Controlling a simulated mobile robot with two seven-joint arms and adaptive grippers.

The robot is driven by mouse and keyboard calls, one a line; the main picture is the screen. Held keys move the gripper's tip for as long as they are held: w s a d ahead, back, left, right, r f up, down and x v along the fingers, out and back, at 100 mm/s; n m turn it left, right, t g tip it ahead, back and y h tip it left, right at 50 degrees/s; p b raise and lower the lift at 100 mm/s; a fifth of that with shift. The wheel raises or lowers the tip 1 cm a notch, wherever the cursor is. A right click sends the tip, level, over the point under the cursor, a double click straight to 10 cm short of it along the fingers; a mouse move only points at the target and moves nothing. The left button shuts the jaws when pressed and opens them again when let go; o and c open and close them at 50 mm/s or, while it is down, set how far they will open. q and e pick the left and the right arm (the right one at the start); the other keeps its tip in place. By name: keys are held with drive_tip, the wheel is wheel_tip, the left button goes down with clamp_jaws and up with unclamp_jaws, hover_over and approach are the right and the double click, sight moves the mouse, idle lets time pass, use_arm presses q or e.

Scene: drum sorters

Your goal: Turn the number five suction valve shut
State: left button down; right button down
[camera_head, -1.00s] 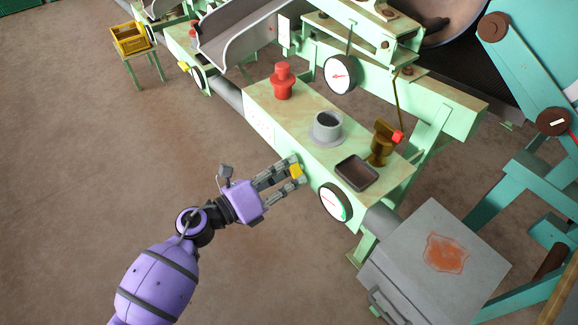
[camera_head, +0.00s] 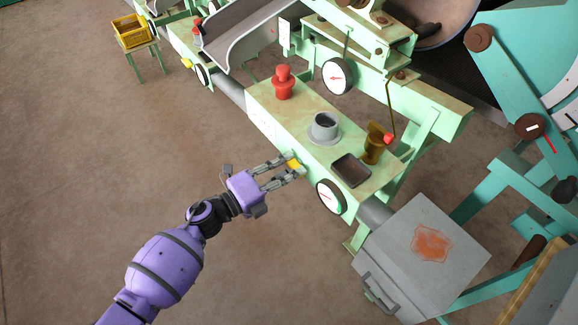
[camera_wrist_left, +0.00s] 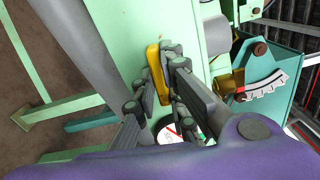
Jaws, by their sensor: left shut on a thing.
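A yellow valve handle (camera_head: 294,163) sits on the front face of the pale green bench (camera_head: 350,214). My left gripper (camera_head: 296,168) is shut on this handle. In the left wrist view the yellow handle (camera_wrist_left: 154,72) stands upright between the fingers of my left gripper (camera_wrist_left: 160,70), which press on it from both sides. The valve's stem and body are hidden by the handle and fingers. I cannot read a number for this valve. My right gripper is not in view.
A round gauge (camera_head: 331,197) is close to the right of the gripper. A red fitting (camera_head: 283,82), a grey cup (camera_head: 324,127), a dark tray (camera_head: 351,170) and a brass valve (camera_head: 375,145) stand on the bench. A grey box (camera_head: 425,262) is at lower right.

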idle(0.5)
use_arm(q)
drive_tip(key=c, duration=1.8)
unclamp_jaws()
drive_tip(key=shift+a, duration=0.1)
drive_tip(key=v, duration=1.2)
